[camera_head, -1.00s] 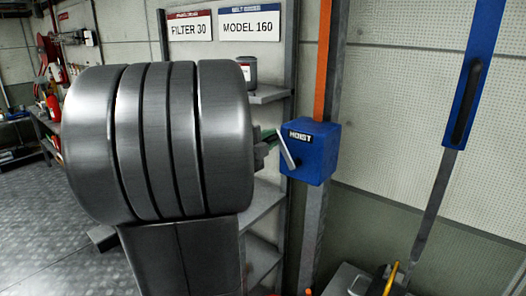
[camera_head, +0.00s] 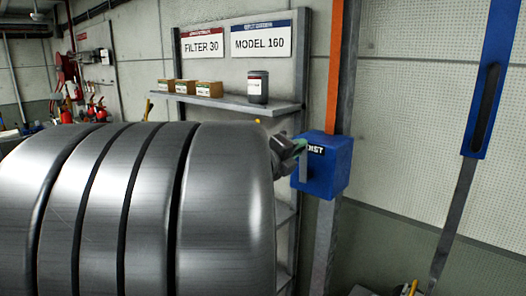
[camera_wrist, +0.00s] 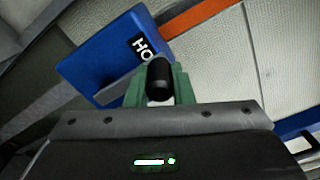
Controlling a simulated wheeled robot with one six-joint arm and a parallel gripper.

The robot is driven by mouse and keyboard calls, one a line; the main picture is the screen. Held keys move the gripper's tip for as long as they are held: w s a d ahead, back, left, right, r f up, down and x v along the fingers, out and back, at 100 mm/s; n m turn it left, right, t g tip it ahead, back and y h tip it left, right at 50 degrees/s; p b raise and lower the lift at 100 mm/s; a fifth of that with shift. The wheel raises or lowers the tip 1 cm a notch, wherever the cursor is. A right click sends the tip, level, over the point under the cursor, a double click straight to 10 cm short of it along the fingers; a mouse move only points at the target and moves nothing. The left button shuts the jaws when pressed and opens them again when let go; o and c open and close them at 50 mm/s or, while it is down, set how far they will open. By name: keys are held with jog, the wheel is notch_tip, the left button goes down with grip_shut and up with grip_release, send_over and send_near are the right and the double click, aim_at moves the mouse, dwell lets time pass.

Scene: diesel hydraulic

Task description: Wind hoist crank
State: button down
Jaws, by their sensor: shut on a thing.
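The blue hoist box (camera_head: 330,172) is fixed to a post right of centre in the head view, its label partly covered. It also shows tilted in the wrist view (camera_wrist: 95,62). The grey crank arm (camera_wrist: 122,90) lies across the face of the box. Its black handle (camera_wrist: 158,80) sits between the green fingers of my gripper (camera_wrist: 160,88). In the head view my gripper (camera_head: 292,150) is at the left front of the box, shut on the crank handle. My large grey arm link hides much of the lower left.
Behind my arm a shelf (camera_head: 235,103) holds small boxes (camera_head: 180,86) and a dark can (camera_head: 258,86). Signs hang above it. A blue lever panel (camera_head: 488,85) is on the right wall. Red items (camera_head: 78,100) stand at the far left.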

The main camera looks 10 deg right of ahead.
jog(key=shift+s+d+r, duration=0.1)
jog(key=shift+r, duration=0.05)
jog(key=c, duration=1.6)
grip_release()
jog(key=o, duration=0.3)
jog(key=shift+s+d, duration=0.15)
jog(key=shift+s, duration=0.05)
jog(key=shift+o, duration=0.2)
jog(key=shift+w, duration=0.1)
jog(key=shift+s+a, duration=0.25)
jog(key=shift+a, duration=0.25)
jog(key=b+v, duration=0.1)
jog(key=v, duration=1.1)
jog(key=shift+s+a, duration=0.25)
jog(key=shift+s, duration=0.1)
jog(key=p+x, duration=0.1)
jog(key=x, duration=1.2)
jog(key=shift+w+d, duration=0.25)
jog(key=shift+w, duration=0.1)
